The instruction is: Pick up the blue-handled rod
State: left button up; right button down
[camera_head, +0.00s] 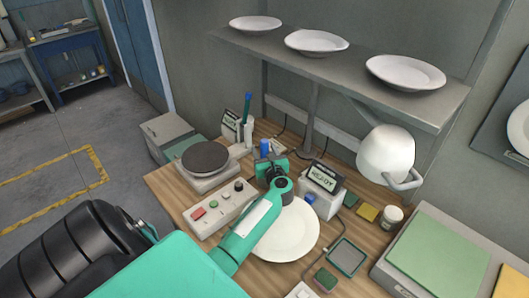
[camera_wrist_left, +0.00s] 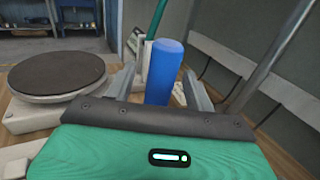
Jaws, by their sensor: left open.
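A blue upright cylinder (camera_head: 265,148), which looks like the blue handle, stands near the back of the wooden bench. In the left wrist view the blue cylinder (camera_wrist_left: 165,70) rises beyond my gripper body, in line with the gap between the fingers; its lower end is hidden. My left gripper (camera_head: 269,163) is open and just in front of it, with one finger on each side in the wrist view. I cannot tell whether they touch it. A thin teal rod with a blue upper part (camera_head: 248,105) stands in a white holder behind. My right gripper is not in view.
A round dark plate on a white base (camera_head: 205,158) and a button box (camera_head: 218,208) stand left. A READY display (camera_head: 324,178) stands right, with a white plate (camera_head: 290,234) below my arm. A shelf with plates (camera_head: 350,77) hangs above.

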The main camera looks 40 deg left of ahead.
pick_arm(q)
jog(key=x, duration=0.2)
jog(key=shift+w+a+f, duration=0.1)
jog(key=shift+w+a, duration=0.05)
jog(key=shift+a, duration=0.1)
jog(key=shift+w+a, duration=0.15)
jog(key=shift+a, duration=0.05)
jog(key=shift+d, duration=0.1)
jog(key=shift+c, duration=0.6)
grip_shut()
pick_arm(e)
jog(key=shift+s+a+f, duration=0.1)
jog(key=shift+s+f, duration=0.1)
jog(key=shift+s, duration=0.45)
